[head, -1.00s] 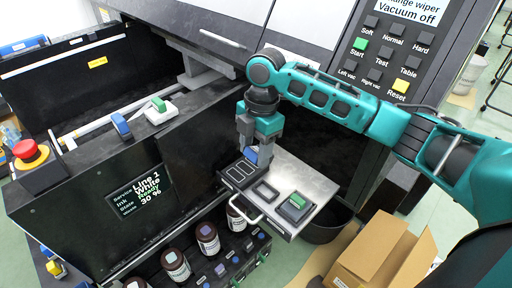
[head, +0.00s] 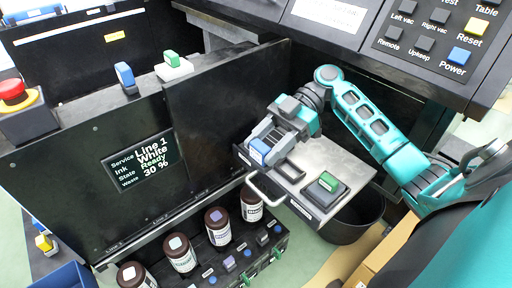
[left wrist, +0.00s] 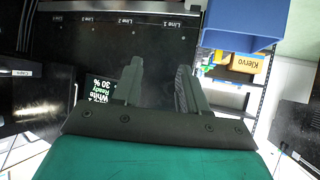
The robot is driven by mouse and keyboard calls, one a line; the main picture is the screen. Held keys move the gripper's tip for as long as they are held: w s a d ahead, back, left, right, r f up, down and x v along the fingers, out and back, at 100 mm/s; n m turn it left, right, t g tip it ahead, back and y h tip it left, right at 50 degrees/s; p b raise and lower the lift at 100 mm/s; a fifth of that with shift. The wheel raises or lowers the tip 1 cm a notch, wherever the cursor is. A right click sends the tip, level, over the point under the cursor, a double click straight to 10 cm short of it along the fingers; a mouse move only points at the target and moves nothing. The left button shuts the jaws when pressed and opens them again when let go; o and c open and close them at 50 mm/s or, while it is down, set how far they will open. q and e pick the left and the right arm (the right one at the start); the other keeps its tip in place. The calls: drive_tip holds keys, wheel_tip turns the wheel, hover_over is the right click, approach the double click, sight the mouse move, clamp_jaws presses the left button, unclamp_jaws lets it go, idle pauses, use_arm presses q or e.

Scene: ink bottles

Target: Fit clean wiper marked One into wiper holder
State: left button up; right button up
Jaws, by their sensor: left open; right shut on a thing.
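My right gripper (head: 264,143) is shut on a small blue wiper (head: 260,147), over the left part of a pulled-out metal tray (head: 318,158). Its mark is too small to read, and the fingers hide part of it. On the tray, a green block (head: 328,180) sits in a dark square holder (head: 318,194). On the machine's top edge stand a blue piece (head: 124,75) and a green piece on a white base (head: 175,68). I cannot tell which of these is the wiper holder. My left gripper (left wrist: 158,82) is open and empty in the left wrist view.
A dark bin (head: 357,222) is under the tray's right side. A red stop button (head: 12,90) is at far left. The control panel (head: 440,35) overhangs upper right.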

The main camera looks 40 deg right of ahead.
drive_tip(key=f+b, duration=0.1)
drive_tip(key=d+f+b, duration=0.1)
drive_tip(key=f+b, duration=0.1)
drive_tip(key=d+f+b, duration=0.1)
drive_tip(key=shift+d+f, duration=0.1)
drive_tip(key=shift+f, duration=0.3)
drive_tip(key=shift+w+d+f+b, duration=0.1)
drive_tip(key=shift+d+f+b, duration=0.25)
drive_tip(key=shift+f+b, duration=0.45)
drive_tip(key=shift+w+d+b, duration=0.1)
drive_tip(key=shift+d+b, duration=0.55)
drive_tip(key=shift+d, duration=0.6)
drive_tip(key=shift+w+d+f+b, duration=0.15)
drive_tip(key=shift+d+b, duration=0.8)
drive_tip(key=shift+d, duration=1.15)
use_arm(q)
wheel_tip(320, 180, down, 6)
drive_tip(key=d, duration=0.2)
drive_tip(key=shift+w+f+h, duration=0.2)
drive_tip(key=shift+f+h, duration=0.05)
drive_tip(key=shift+h, duration=0.05)
use_arm(e)
drive_tip(key=shift+d, duration=0.1)
use_arm(q)
drive_tip(key=shift+s+a+f, duration=0.1)
drive_tip(key=shift+s, duration=0.05)
use_arm(e)
drive_tip(key=shift+f, duration=0.15)
drive_tip(key=shift+f, duration=0.3)
